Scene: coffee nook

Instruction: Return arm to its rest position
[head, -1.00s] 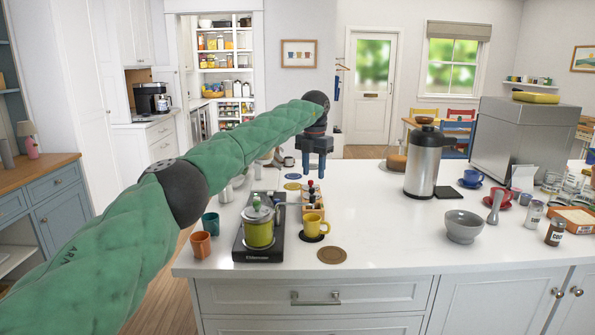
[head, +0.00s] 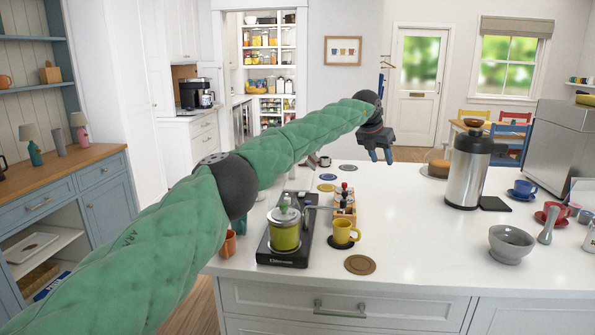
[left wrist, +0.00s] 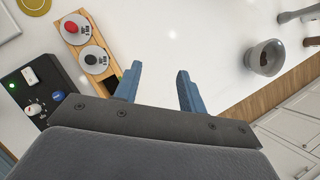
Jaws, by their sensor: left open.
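My left arm, in a green sleeve, reaches across the head view from the lower left. My left gripper (head: 378,154) hangs above the far part of the white counter (head: 425,240), with its blue fingers pointing down. In the left wrist view its two blue fingers (left wrist: 157,92) are apart with nothing between them, over bare white counter. My right gripper is not in view.
A yellow-green pot (head: 285,236) stands on a black hot plate (head: 295,258). Beside it are a yellow mug (head: 344,233) and a wooden box (head: 346,205). A steel flask (head: 467,172) and grey bowl (head: 510,243) stand to the right. The counter's middle is clear.

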